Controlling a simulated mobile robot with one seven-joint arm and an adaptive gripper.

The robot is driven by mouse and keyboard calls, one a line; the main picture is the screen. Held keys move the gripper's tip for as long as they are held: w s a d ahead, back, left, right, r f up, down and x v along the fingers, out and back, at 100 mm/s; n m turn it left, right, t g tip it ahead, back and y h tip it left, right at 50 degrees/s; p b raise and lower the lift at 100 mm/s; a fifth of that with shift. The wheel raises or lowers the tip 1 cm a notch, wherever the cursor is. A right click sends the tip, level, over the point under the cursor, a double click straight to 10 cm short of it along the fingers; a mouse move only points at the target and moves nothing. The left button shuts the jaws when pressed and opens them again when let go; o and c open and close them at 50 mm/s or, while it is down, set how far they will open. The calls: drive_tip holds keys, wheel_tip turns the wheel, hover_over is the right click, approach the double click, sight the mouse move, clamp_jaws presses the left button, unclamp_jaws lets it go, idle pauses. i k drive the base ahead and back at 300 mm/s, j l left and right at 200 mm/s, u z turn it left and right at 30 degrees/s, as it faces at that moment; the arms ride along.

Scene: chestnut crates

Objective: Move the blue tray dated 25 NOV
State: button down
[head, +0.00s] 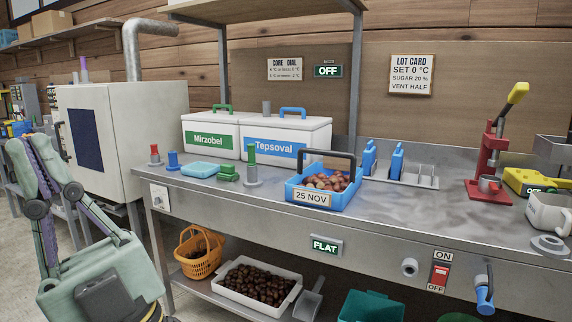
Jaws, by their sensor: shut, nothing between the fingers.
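Behind are two white boxes, Mirzobel (209,154) and Tepsoval (300,134). A rack with blue pieces (400,172) stands right; bare counter lies between it and the red press (489,165).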

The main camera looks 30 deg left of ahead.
sight(331, 184)
drive_tip(key=i+j, duration=0.3)
drive_tip(key=j, duration=0.15)
drive_tip(key=i+j, duration=0.25)
drive_tip(key=j, duration=0.2)
drive_tip(key=i+j, duration=0.55)
drive_tip(key=j, duration=0.3)
drive_tip(key=i+j, duration=0.3)
drive_tip(key=j, duration=0.15)
drive_tip(key=i, duration=0.55)
drive_tip(key=j, duration=0.1)
